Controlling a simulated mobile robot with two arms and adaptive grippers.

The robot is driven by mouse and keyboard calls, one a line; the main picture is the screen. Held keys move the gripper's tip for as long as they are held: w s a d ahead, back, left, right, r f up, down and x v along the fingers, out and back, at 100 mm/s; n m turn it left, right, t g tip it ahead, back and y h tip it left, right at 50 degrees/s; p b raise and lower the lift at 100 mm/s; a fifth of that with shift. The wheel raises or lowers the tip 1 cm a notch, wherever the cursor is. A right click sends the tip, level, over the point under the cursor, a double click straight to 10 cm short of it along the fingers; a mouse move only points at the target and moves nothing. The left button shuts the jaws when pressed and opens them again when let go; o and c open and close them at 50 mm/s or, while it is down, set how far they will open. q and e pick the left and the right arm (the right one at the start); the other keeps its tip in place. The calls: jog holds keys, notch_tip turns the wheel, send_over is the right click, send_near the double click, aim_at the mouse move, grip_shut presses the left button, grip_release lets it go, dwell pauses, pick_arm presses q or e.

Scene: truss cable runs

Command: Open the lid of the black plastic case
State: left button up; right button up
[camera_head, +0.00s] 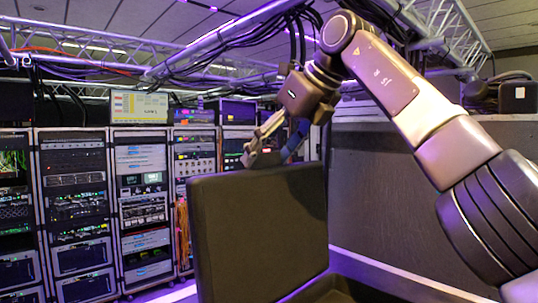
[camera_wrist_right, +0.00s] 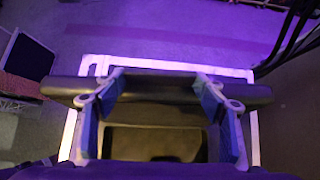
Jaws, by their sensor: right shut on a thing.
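The black plastic case's lid (camera_head: 262,235) stands raised, close to upright, at the bottom middle of the head view. Part of the case body (camera_head: 345,290) shows at the lower edge. My right gripper (camera_head: 268,153) comes down from above, with its fingers at the lid's top edge. In the right wrist view, the lid's dark edge (camera_wrist_right: 160,88) runs across between the fingers of my right gripper (camera_wrist_right: 160,98), which is shut on the lid. Below that edge a dark recess (camera_wrist_right: 155,143) of the case shows. My left gripper is not in view.
Several equipment racks (camera_head: 140,200) stand at the left and back. A metal truss with black cables (camera_head: 235,35) runs overhead, close to my right arm. A grey panel (camera_head: 400,195) stands behind the case on the right. The purple floor (camera_wrist_right: 180,30) beyond the lid looks clear.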

jog(key=shift+r, duration=0.2)
jog(key=o, duration=1.6)
jog(key=shift+o, duration=0.6)
jog(key=shift+s, duration=0.15)
jog(key=v, duration=0.7)
jog(key=shift+s, duration=0.1)
